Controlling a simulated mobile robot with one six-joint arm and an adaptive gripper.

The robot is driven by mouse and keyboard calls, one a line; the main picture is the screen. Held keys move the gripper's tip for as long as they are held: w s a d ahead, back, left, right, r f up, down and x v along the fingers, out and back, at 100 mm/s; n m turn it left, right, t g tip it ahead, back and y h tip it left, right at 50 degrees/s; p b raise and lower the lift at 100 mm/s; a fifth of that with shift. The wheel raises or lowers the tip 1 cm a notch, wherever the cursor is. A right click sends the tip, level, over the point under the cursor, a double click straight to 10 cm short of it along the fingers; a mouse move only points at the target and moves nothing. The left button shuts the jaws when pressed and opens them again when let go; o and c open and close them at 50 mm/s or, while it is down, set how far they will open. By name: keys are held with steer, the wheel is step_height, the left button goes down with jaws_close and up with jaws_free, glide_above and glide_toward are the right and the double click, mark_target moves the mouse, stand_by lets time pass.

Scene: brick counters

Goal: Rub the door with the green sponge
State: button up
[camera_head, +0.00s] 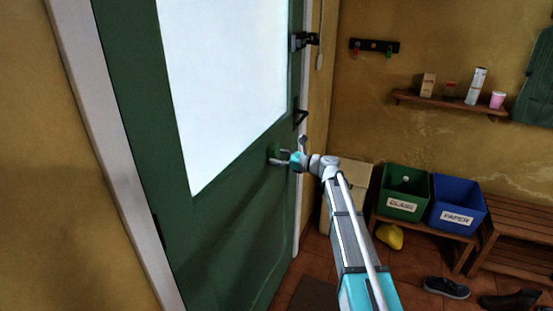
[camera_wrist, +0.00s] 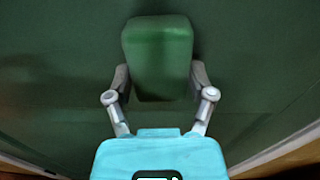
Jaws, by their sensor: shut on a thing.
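The green door (camera_head: 235,220) with a large pale glass pane (camera_head: 225,80) fills the left half of the head view. Its dark green surface (camera_wrist: 60,95) also fills the background of the wrist view. My gripper (camera_head: 276,155) is at the door panel, below the pane's lower right part. In the wrist view my gripper (camera_wrist: 159,85) is shut on the green sponge (camera_wrist: 158,55), with a finger on each side. The sponge is at the door surface; I cannot tell if it touches.
A black door handle (camera_head: 301,117) is just above my gripper. To the right, a green glass bin (camera_head: 404,208) and a blue paper bin (camera_head: 457,218) stand on a wooden bench (camera_head: 424,228). Shoes (camera_head: 446,287) lie on the tiled floor. A wall shelf (camera_head: 450,103) holds small items.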

steer(key=shift+w, duration=0.2)
steer(key=shift+w+d, duration=0.3)
steer(key=shift+w, duration=0.45)
steer(key=shift+w+d, duration=0.3)
steer(key=shift+w, duration=0.45)
steer(key=shift+w+d, duration=0.3)
steer(key=shift+w, duration=0.55)
steer(key=shift+w+d, duration=0.25)
steer(key=shift+w, duration=0.55)
steer(key=shift+v, duration=3)
steer(key=shift+d, duration=0.1)
steer(key=shift+v, duration=1.4)
steer(key=shift+s+r, duration=0.1)
